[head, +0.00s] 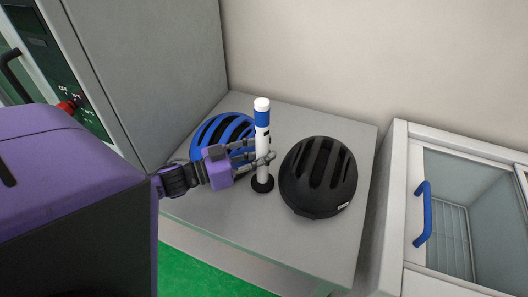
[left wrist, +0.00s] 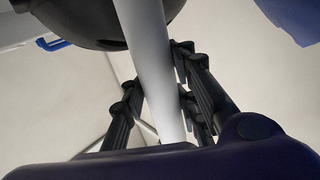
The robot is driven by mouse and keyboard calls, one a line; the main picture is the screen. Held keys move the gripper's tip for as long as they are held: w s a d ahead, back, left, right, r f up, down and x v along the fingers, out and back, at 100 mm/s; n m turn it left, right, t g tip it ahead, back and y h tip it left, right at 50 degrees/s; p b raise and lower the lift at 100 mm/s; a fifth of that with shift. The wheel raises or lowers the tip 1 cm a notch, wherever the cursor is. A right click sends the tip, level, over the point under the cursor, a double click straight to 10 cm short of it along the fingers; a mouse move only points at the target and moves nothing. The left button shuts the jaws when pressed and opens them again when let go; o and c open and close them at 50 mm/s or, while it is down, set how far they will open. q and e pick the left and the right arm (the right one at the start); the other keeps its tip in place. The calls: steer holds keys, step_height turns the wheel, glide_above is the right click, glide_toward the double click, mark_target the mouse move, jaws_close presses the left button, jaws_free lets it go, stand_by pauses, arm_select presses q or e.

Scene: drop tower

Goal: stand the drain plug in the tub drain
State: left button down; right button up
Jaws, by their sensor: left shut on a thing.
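A white upright tube with a blue band and a black round foot, which looks like the drain plug (head: 262,118), stands between two helmets on a grey table top. It also shows as a pale tube in the left wrist view (left wrist: 152,60). My left gripper (head: 262,157) reaches in from the left and is shut on its middle, with fingers on both sides of the tube (left wrist: 160,105). I cannot tell whether the foot touches the table. No tub drain can be made out. My right gripper is not in view.
A blue helmet (head: 207,132) lies behind my left gripper and a black helmet (head: 318,177) lies close to the right of the tube. A grey cabinet (head: 150,60) borders the table on the left. A glass-fronted white unit (head: 400,190) with a blue handle (head: 423,213) stands at right.

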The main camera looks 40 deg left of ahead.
arm_select(q)
steer(key=c, duration=1.4)
jaws_free()
steer(key=shift+f, duration=0.1)
steer(key=shift+o, duration=0.2)
steer(key=shift+s, duration=0.1)
